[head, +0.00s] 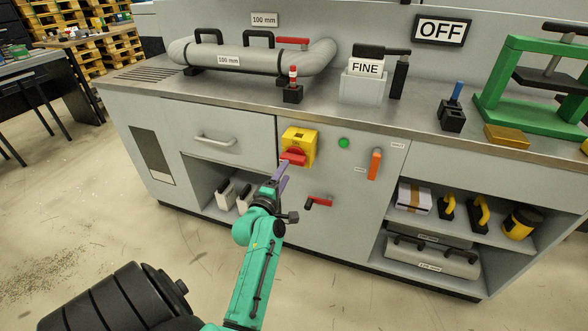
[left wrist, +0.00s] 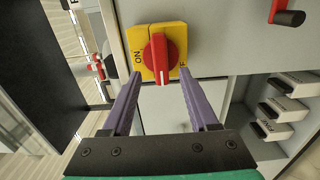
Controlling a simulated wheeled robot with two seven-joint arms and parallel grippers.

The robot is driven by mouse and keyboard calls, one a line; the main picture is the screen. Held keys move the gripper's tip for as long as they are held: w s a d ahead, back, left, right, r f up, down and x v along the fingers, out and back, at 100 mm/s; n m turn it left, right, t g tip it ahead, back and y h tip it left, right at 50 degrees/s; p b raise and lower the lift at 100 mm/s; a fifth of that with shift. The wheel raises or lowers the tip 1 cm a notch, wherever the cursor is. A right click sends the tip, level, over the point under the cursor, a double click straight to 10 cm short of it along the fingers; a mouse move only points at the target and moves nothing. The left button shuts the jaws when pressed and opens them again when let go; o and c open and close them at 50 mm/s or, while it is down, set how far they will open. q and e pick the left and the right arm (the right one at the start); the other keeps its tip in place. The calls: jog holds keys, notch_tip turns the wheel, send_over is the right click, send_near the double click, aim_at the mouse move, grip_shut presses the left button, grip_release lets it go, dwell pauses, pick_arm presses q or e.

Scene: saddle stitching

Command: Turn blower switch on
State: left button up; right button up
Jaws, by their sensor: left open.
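A yellow rotary switch (head: 308,140) with a red handle (head: 293,157) is on the grey cabinet front, in the middle of the head view. The left wrist view shows the yellow plate (left wrist: 137,37) with "ON" on its left side and a partly covered marking on its right. The red handle (left wrist: 158,55) lies lengthwise between the fingers there. My left gripper (head: 283,169) is open, with its purple fingers reaching to the switch. Its fingertips (left wrist: 160,76) are on either side of the handle, with gaps visible. My right gripper is not in view.
An "OFF" sign (head: 440,30) stands at the back of the counter. An orange lever (head: 375,164), a green button (head: 344,143) and a red-handled crank (head: 319,202) are on the cabinet right of the switch. An open shelf (head: 420,217) holds several items.

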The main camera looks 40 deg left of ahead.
aim_at(291, 162)
pick_arm(q)
jog(key=b+x, duration=0.1)
jog(key=x, duration=0.4)
jog(key=shift+a+f+b, duration=0.1)
jog(key=shift+f+b, duration=0.15)
jog(key=shift+b, duration=0.15)
jog(key=shift+w+r, duration=0.2)
jog(key=shift+w, duration=0.1)
grip_shut()
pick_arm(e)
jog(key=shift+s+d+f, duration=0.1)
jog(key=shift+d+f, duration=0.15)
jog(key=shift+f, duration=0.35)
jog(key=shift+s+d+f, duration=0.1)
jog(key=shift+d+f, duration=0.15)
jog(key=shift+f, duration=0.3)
